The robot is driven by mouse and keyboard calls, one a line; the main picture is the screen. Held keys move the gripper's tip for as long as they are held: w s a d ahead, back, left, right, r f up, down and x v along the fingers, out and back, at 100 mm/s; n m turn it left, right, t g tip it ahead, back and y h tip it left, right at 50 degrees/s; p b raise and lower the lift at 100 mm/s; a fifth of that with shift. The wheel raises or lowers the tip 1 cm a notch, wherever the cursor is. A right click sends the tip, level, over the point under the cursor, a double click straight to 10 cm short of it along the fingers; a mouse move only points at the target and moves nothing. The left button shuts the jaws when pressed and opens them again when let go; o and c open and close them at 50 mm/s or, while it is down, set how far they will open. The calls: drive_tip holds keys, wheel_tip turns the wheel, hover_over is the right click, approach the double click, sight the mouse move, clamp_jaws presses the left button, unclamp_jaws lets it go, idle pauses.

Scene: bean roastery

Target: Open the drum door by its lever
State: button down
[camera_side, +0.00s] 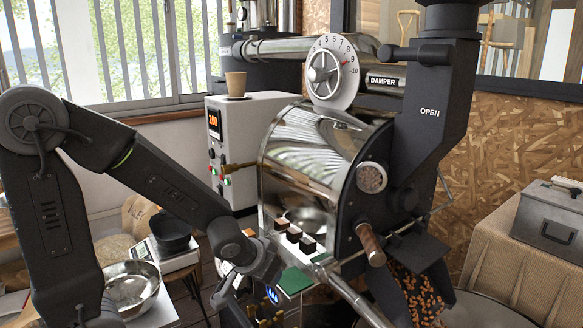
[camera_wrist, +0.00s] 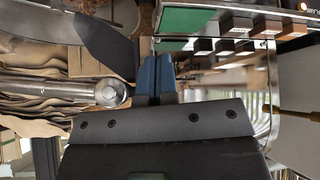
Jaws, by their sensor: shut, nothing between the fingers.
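The roaster's shiny drum (camera_side: 310,150) has a black front plate in the side view. A wooden handle (camera_side: 370,243) slants down from the lower part of this front, and I take it for the door lever. Whether the door itself is open or shut is hard to tell. My gripper (camera_side: 272,294) is low, left of the handle and clearly apart from it, below the drum's left end. In the wrist view its blue fingers (camera_wrist: 157,76) are together with nothing between them. The wooden handle cannot be made out in the wrist view.
A green pad (camera_side: 294,281) and several small dark blocks (camera_side: 300,240) lie close to my gripper. A metal bar with a round end (camera_wrist: 110,93) is beside the fingers. Coffee beans (camera_side: 420,297) show below the drum front. A steel bowl (camera_side: 132,288) stands at left.

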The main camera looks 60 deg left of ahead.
drive_tip(key=s+d+r+m+g+h, duration=0.1)
drive_tip(key=s+d+r+m, duration=0.35)
drive_tip(key=s+r, duration=0.85)
drive_tip(key=w+r+n+t+h, duration=0.4)
drive_tip(key=w+r+n+h, duration=0.1)
drive_tip(key=w+r+n, duration=0.85)
drive_tip(key=s+d+f+m+g+y, duration=0.1)
drive_tip(key=s+f+m+g+y, duration=0.3)
drive_tip(key=s+f+m, duration=0.8)
wheel_tip(320, 180, down, 2)
drive_tip(key=shift+s+f+y, duration=0.1)
drive_tip(key=shift+s+y, duration=0.2)
drive_tip(key=shift+s, duration=0.3)
